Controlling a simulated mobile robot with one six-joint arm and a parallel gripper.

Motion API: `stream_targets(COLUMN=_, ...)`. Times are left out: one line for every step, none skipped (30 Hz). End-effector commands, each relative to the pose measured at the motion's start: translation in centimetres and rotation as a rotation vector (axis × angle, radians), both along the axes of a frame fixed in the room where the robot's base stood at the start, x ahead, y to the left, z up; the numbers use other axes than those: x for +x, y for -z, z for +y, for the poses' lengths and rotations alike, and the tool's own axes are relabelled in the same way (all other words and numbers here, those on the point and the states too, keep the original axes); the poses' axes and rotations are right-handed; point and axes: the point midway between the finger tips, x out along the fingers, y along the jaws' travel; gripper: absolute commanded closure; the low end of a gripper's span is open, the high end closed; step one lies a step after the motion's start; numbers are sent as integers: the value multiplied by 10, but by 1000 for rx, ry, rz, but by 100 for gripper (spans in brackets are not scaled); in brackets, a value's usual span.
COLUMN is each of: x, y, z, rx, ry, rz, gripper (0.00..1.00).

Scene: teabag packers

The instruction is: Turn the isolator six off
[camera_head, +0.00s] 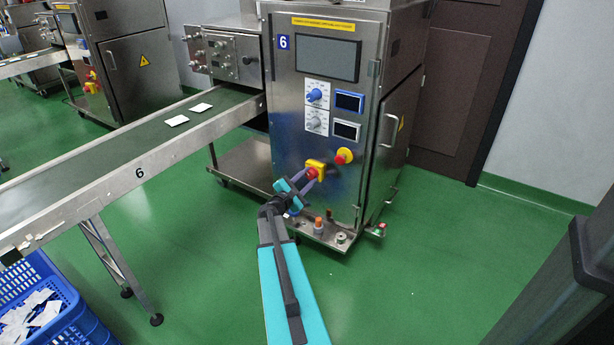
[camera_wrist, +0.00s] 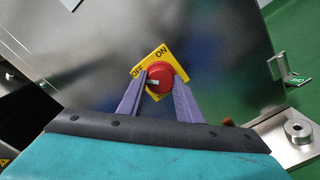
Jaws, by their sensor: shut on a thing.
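The isolator on machine six is a red knob (camera_head: 311,173) on a yellow plate (camera_head: 317,164), low on the front of the steel cabinet marked 6 (camera_head: 284,42). In the wrist view the knob (camera_wrist: 159,75) sits between my two purple fingers, with OFF to the left on the plate (camera_wrist: 161,52) and ON at the upper right. My gripper (camera_wrist: 160,82) is shut on the knob, one finger on each side. A small white mark shows on the knob's lower left; I cannot tell exactly which label it points to.
A round yellow piece with a red button (camera_head: 343,156) sits to the upper right of the isolator. Blue and white dials and two small displays are above. A conveyor (camera_head: 140,172) marked 6 runs left, with a blue crate (camera_head: 75,310) below. Green floor is clear at right.

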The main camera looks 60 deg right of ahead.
Motion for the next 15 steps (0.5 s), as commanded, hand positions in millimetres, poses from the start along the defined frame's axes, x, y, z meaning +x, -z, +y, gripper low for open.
stream_targets(x=-1, y=-2, z=-2, rx=-3, ry=3, rz=12, gripper=91)
stream_targets(x=-1, y=-2, z=-2, rx=-3, ry=3, rz=19, gripper=91)
stream_targets(x=-1, y=-2, z=-2, rx=-3, ry=3, rz=28, gripper=91)
stream_targets(x=-1, y=-2, z=-2, rx=-3, ry=3, rz=32, gripper=91)
stream_targets(x=-1, y=-2, z=-2, rx=-3, ry=3, rz=35, gripper=91)
stream_targets(x=-1, y=-2, z=-2, rx=-3, ry=3, rz=38, gripper=91)
stream_targets(x=-1, y=-2, z=-2, rx=-2, ry=3, rz=40, gripper=91)
stream_targets(x=-1, y=-2, z=-2, rx=-2, ry=3, rz=41, gripper=91)
stream_targets(x=-1, y=-1, z=-2, rx=-2, ry=3, rz=42, gripper=91)
stream_targets(x=-1, y=-1, z=-2, rx=-2, ry=3, rz=42, gripper=91)
stream_targets(x=-1, y=-1, z=-2, rx=-2, ry=3, rz=42, gripper=91)
stream_targets(x=-1, y=-1, z=-2, rx=-2, ry=3, rz=42, gripper=91)
stream_targets(x=-1, y=-1, z=-2, rx=-2, ry=3, rz=42, gripper=91)
stream_targets(x=-1, y=-1, z=-2, rx=-2, ry=3, rz=42, gripper=91)
stream_targets(x=-1, y=-1, z=-2, rx=-2, ry=3, rz=42, gripper=91)
